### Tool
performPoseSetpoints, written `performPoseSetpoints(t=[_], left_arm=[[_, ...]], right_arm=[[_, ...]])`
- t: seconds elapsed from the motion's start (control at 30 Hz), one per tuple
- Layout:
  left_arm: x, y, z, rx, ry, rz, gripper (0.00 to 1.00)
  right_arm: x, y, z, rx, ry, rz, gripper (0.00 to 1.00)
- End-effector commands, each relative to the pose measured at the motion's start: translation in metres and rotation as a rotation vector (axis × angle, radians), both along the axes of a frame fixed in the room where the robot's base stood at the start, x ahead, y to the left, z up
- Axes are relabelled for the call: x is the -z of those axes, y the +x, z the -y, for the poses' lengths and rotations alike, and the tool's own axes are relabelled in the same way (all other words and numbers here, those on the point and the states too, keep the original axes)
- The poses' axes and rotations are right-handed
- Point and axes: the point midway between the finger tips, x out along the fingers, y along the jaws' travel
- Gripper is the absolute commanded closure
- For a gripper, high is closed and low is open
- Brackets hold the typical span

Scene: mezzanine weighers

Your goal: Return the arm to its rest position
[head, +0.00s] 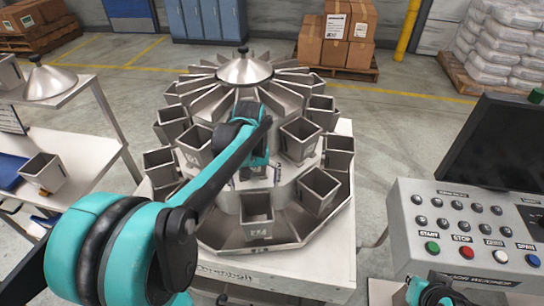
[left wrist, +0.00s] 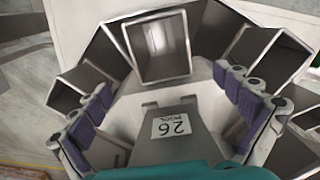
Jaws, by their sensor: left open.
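My left arm reaches from the lower left across the head view to the round weigher (head: 215,232). My left gripper (head: 252,172) is among the weigher's upper buckets, partly hidden by my own wrist. In the left wrist view its two fingers with purple pads (left wrist: 170,112) are spread wide apart and hold nothing. A grey metal part with a label reading 26 (left wrist: 172,128) lies between and beyond them; I cannot tell whether they touch it. Of my right arm only a teal and black piece shows at the bottom right of the head view; its gripper is out of sight.
Open square buckets (head: 300,140) ring the weigher close around the gripper, one (head: 257,217) just below it. A control panel (head: 462,225) and dark screen (head: 497,145) stand at right. A side table (head: 85,150) with a loose bucket (head: 43,174) stands at left.

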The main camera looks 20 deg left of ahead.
Motion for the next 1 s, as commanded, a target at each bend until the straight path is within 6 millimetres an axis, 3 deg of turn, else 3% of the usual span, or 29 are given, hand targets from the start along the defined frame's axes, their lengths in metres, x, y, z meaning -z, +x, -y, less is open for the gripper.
performPoseSetpoints(t=[0.27, 0.5, 0.7, 1.0], left_arm=[[-0.004, -0.007, 0.008, 0.028, 0.007, 0.029, 0.0], [-0.016, -0.048, 0.051, 0.217, 0.06, 0.235, 0.0], [-0.012, -0.086, 0.084, 0.394, 0.118, 0.437, 0.0], [0.001, -0.11, 0.105, 0.526, 0.168, 0.597, 0.0]], right_arm=[[0.0, 0.0, 0.0, 0.0, 0.0, 0.0, 1.0], [0.004, 0.0, 0.0, 0.0, 0.0, 0.0, 1.0], [0.006, 0.0, 0.0, 0.0, 0.0, 0.0, 1.0], [0.007, 0.0, 0.0, 0.0, 0.0, 0.0, 1.0]])
